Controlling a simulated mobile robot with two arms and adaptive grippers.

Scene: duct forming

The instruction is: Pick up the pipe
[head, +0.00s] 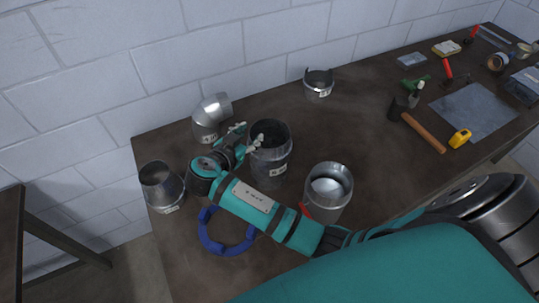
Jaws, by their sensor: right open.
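Several grey metal duct pieces with white labels stand on the dark table. A dark, wide, upright pipe (271,168) is in the middle of the group. To its right stands a shiny open pipe (328,194). I cannot tell which one the task means. My right gripper (247,137) is open at the left side of the dark pipe. One finger is by that pipe's upper left wall and the other is farther left, near the elbow duct. I cannot tell whether the fingers touch the pipe. My left gripper is not in view.
An elbow duct (208,119) is behind the gripper, a tapered duct (162,188) at left, a blue ring (225,247) in front. A notched duct (319,85) stands near the wall. A hammer (421,132) and other tools lie right.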

